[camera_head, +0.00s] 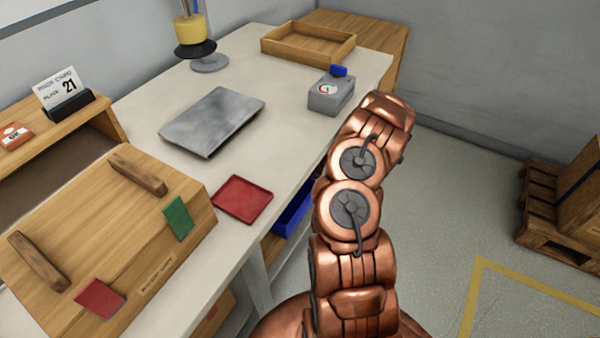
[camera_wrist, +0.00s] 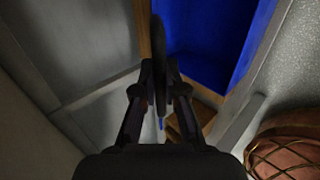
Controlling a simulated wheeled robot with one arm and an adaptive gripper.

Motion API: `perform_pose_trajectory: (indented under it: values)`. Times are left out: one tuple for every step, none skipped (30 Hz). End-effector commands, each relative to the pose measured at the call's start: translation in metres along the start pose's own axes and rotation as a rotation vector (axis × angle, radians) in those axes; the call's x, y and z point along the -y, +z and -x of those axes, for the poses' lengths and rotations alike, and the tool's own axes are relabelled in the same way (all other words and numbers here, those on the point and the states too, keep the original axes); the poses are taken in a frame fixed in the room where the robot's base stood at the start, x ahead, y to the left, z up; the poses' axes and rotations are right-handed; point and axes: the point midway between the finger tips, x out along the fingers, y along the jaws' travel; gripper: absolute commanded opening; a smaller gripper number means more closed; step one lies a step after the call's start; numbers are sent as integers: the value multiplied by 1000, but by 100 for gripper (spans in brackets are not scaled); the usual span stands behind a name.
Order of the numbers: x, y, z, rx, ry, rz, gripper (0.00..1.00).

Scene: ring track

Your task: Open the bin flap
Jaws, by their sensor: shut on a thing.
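A blue bin (camera_head: 292,216) shows partly under the table's right side in the head view. Its blue inside (camera_wrist: 212,38) fills the upper right of the wrist view. My gripper (camera_wrist: 161,78) is shut on a thin dark upright piece (camera_wrist: 158,38) in front of the blue bin. This piece looks like the bin flap seen edge-on, but the picture is too dark to be sure. In the head view my copper arm hides the gripper and most of the bin's front.
The white table (camera_head: 290,130) carries a grey plate (camera_head: 212,122), a red tray (camera_head: 243,199), a grey gauge box (camera_head: 331,95) and a wooden tray (camera_head: 308,45). A wooden case (camera_head: 105,220) stands at left. A pallet (camera_head: 540,215) stands at right, with clear floor before it.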

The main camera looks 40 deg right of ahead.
Motion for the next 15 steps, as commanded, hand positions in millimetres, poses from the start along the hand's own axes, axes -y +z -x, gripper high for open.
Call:
perform_pose_trajectory:
  values:
    - [0,0,0,1,0,0,11]
    - [0,0,0,1,0,0,15]
    - [0,0,0,1,0,0,19]
    - [0,0,0,1,0,0,22]
    - [0,0,0,0,0,0,25]
    - [0,0,0,0,0,0,29]
    - [0,0,0,0,0,0,32]
    - [0,0,0,0,0,0,35]
    - [0,0,0,0,0,0,37]
    - [0,0,0,0,0,0,37]
    - [0,0,0,0,0,0,37]
    - [0,0,0,0,0,0,37]
    - [0,0,0,0,0,0,37]
    - [0,0,0,0,0,0,37]
    - [0,0,0,0,0,0,37]
